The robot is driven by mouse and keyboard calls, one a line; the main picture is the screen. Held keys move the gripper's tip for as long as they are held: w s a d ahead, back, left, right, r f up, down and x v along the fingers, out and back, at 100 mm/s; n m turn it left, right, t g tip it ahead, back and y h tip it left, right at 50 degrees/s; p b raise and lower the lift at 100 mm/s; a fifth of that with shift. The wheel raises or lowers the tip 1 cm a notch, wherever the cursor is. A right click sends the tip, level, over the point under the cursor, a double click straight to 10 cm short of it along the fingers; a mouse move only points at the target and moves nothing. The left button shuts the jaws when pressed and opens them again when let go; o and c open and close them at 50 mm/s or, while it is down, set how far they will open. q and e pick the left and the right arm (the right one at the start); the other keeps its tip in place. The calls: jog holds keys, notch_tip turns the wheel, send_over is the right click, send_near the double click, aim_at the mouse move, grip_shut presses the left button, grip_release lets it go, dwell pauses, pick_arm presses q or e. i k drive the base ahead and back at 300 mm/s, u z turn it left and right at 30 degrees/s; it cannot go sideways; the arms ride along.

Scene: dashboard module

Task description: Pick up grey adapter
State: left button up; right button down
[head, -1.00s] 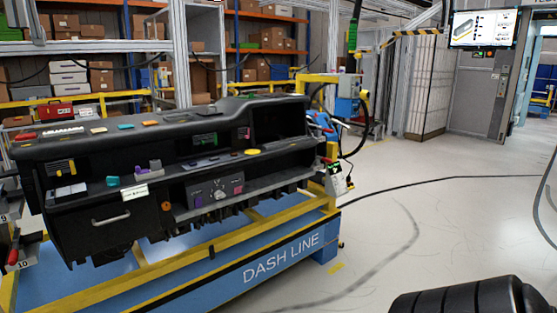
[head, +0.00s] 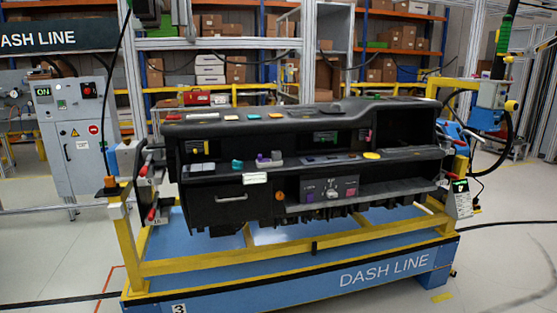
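The black dashboard module (head: 215,205) rests on a blue and yellow stand in the middle of the head view. A small pale grey piece (head: 277,155) lies on its middle shelf, against a purple piece (head: 263,161). I cannot tell for sure whether this is the grey adapter; it is too small to make out. Other small parts near it are a teal piece (head: 237,164) and a yellow oval piece (head: 371,156). Neither of my grippers is in view.
The blue stand base (head: 300,283) juts out in front of the dashboard. A grey control cabinet (head: 70,150) stands at left. Coloured small parts lie along the dashboard top. Shelves with boxes are behind. Open floor lies at right, crossed by a dark cable.

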aim_at(276, 155)
jog(key=z, duration=1.5)
jog(key=i, duration=3.35)
jog(key=u, duration=3.15)
